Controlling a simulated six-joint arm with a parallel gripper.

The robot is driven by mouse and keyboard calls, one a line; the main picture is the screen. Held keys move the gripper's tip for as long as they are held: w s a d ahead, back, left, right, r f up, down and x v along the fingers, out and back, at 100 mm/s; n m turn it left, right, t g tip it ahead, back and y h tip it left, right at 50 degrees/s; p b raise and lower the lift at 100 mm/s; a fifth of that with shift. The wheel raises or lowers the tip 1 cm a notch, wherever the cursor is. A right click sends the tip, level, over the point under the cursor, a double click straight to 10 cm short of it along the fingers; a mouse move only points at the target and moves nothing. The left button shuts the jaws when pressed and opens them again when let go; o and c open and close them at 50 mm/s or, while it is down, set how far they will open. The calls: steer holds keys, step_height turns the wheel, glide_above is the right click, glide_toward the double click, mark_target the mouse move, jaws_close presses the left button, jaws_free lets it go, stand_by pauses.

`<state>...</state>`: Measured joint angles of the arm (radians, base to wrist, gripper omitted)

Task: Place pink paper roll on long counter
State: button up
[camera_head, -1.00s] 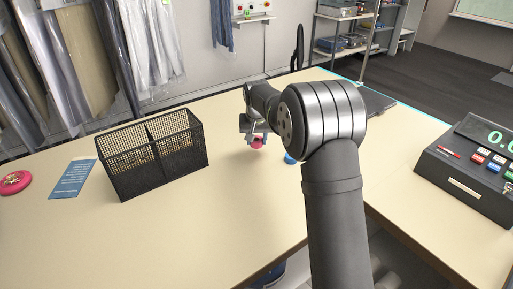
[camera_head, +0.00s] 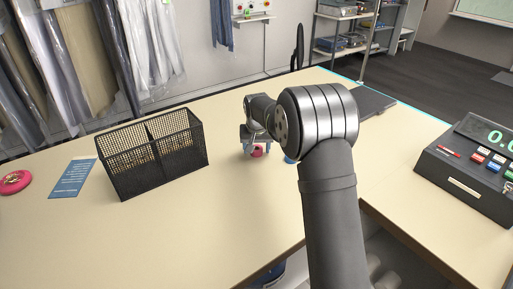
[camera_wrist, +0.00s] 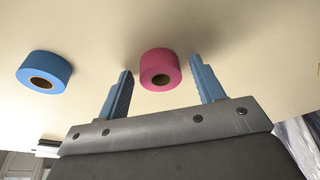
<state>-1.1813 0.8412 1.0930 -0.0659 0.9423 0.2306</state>
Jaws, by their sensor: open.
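The pink paper roll (camera_head: 257,152) is on the beige long counter (camera_head: 225,215), to the right of the wire basket. My gripper (camera_head: 253,143) is just over it, partly hiding it. In the wrist view the pink roll (camera_wrist: 160,62) is between the tips of my two open blue fingers, with a visible gap on each side. Its dark core hole faces the camera.
A blue roll (camera_wrist: 45,70) stands on the counter near the pink one; my arm mostly hides it in the head view. A black wire basket (camera_head: 152,155), a blue card (camera_head: 73,178) and a pink-red ring (camera_head: 14,182) are left. A cash register (camera_head: 470,165) is right.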

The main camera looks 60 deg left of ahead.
mark_target(257, 146)
steer(key=v, duration=1.2)
steer(key=shift+r, duration=0.2)
steer(key=x, duration=1.2)
steer(key=shift+f, duration=0.2)
step_height(257, 146, up, 2)
steer(key=shift+r, duration=1.1)
